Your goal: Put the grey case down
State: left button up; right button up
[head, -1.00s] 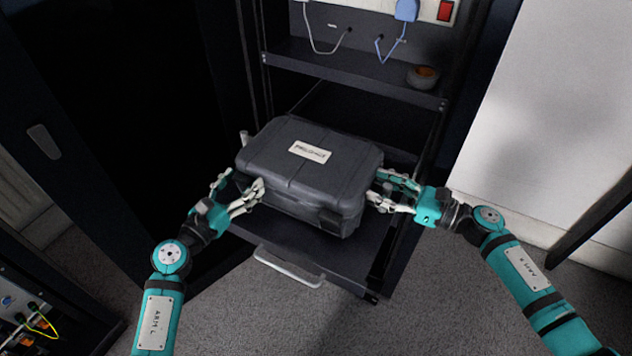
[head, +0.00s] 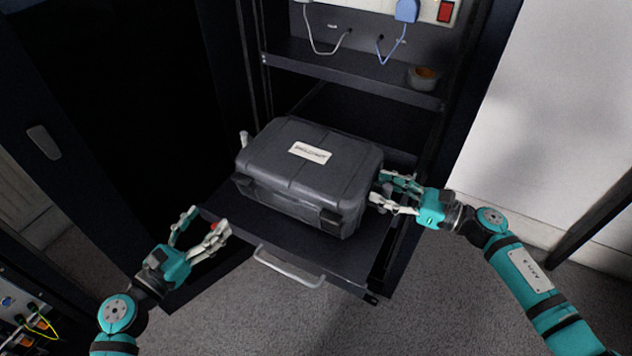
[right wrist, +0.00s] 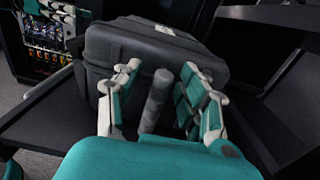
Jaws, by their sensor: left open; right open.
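The grey case (head: 300,180) with a white label on its lid rests on the pulled-out dark shelf (head: 278,228) of the rack. My left gripper (head: 203,232) is open and empty, apart from the case, to its lower left. My right gripper (head: 386,193) is open at the case's right end. In the right wrist view the case (right wrist: 140,60) is behind the open right gripper (right wrist: 160,90), and its grey side handle (right wrist: 157,98) stands between the fingers. The left end of the case is partly out of sight.
The shelf has a pale pull handle (head: 289,268) at its front edge. A rack door (head: 90,120) stands at the left. Grey floor (head: 420,300) is clear in front.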

jog(key=v, duration=1.1)
jog(key=shift+d, duration=0.25)
pick_arm(q)
jog(key=shift+f, duration=0.1)
